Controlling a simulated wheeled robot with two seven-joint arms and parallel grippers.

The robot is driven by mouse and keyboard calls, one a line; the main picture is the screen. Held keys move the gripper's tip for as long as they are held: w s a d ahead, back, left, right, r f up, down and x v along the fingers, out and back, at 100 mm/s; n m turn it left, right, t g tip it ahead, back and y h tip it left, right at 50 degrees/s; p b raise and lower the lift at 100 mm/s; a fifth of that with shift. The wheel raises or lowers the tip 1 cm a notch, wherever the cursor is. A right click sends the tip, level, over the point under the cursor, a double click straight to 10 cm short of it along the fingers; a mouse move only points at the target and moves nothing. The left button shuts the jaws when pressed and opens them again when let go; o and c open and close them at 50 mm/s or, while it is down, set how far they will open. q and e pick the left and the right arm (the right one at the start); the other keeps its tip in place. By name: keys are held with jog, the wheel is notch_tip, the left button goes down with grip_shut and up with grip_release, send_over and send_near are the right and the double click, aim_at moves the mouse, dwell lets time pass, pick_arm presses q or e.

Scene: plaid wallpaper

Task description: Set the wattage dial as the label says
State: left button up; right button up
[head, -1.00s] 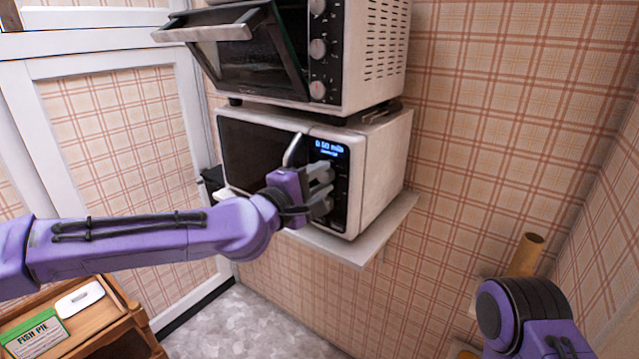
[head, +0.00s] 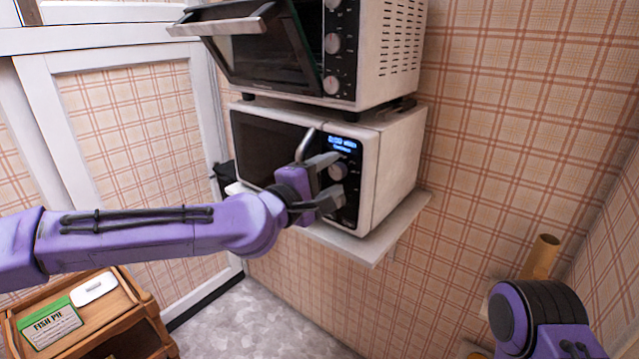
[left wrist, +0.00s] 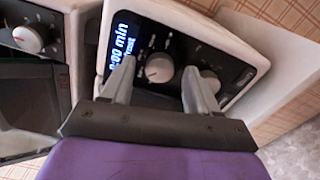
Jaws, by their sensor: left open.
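The white microwave (head: 395,165) stands on a wall shelf. Its black panel has a lit blue display (head: 343,143), which seems to read 0:00 min; the line below is too blurred to read. Under it is a round upper dial (head: 338,171), also in the left wrist view (left wrist: 159,68). A second dial (left wrist: 209,82) is partly behind a finger. My left gripper (head: 327,178) is open at the panel, its fingers on either side of the upper dial; contact cannot be told. A green and white FISH PIE package (head: 49,323) bears small unreadable text. My right gripper is not in view.
A toaster oven (head: 385,50) with its door tilted open sits on the microwave. A wooden cart (head: 135,325) at lower left holds the package and a white item (head: 94,288). Bare plaid wall lies right of the microwave.

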pick_arm(q)
jog(key=b+v, duration=0.1)
jog(key=v, duration=0.8)
jog(key=shift+s+a+b, duration=0.2)
jog(key=shift+s+b, duration=0.1)
jog(key=shift+s, duration=0.05)
jog(key=shift+w+a, duration=0.1)
jog(key=s+a+f+g+y, duration=0.2)
jog(key=a+f+y, duration=0.1)
jog(key=f, duration=0.9)
jog(key=s+a+f+m+g+y, duration=0.1)
jog(key=s+a+f+y, duration=0.15)
jog(key=f, duration=0.95)
jog(key=s+a+f+g+y, duration=0.1)
jog(key=a+f+g+y, duration=0.15)
jog(key=f, duration=0.95)
jog(key=s+a+f+m+g+y, duration=0.1)
jog(key=s+a+f+g+y, duration=0.1)
jog(key=s+a+f, duration=0.3)
jog(key=s+a+f+m+g+y, duration=0.2)
jog(key=s+a+f, duration=0.3)
jog(key=s, duration=0.7)
jog(key=s+a+f+m+g+y, duration=0.2)
jog(key=s+a+f, duration=0.3)
jog(key=s+f, duration=0.2)
jog(key=shift+s+a+f, duration=0.35)
jog(key=shift+s+f, duration=0.05)
jog(key=shift+s, duration=0.25)
